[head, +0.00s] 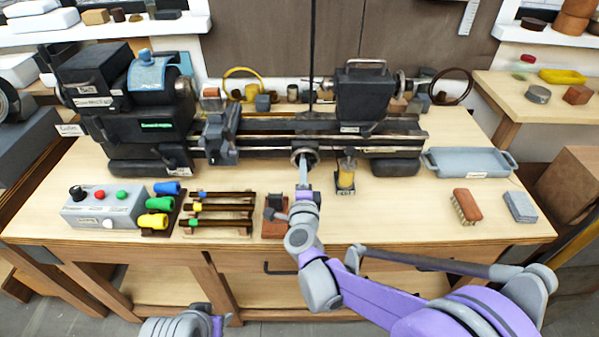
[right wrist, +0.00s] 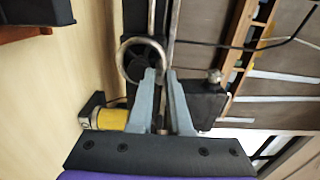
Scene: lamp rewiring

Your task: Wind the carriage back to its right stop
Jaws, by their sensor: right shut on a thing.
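The black lathe has a dark block that looks like the carriage (head: 221,138) on the left part of its bed (head: 275,143), close to the headstock (head: 150,105). A metal-rimmed handwheel (head: 300,152) sits at the front middle of the bed; it also shows as a ring in the right wrist view (right wrist: 124,62). My right gripper (head: 304,170) is shut on the handwheel's rim, its two fingers (right wrist: 161,76) close together there. The fingers hide part of the rim.
A yellow oiler (head: 346,176) stands just right of my right gripper, also in the right wrist view (right wrist: 112,119). The tailstock (head: 372,100) is on the bed's right part. A control box (head: 103,207), coloured cylinders, a brush (head: 466,206) and a grey tray (head: 470,161) share the bench.

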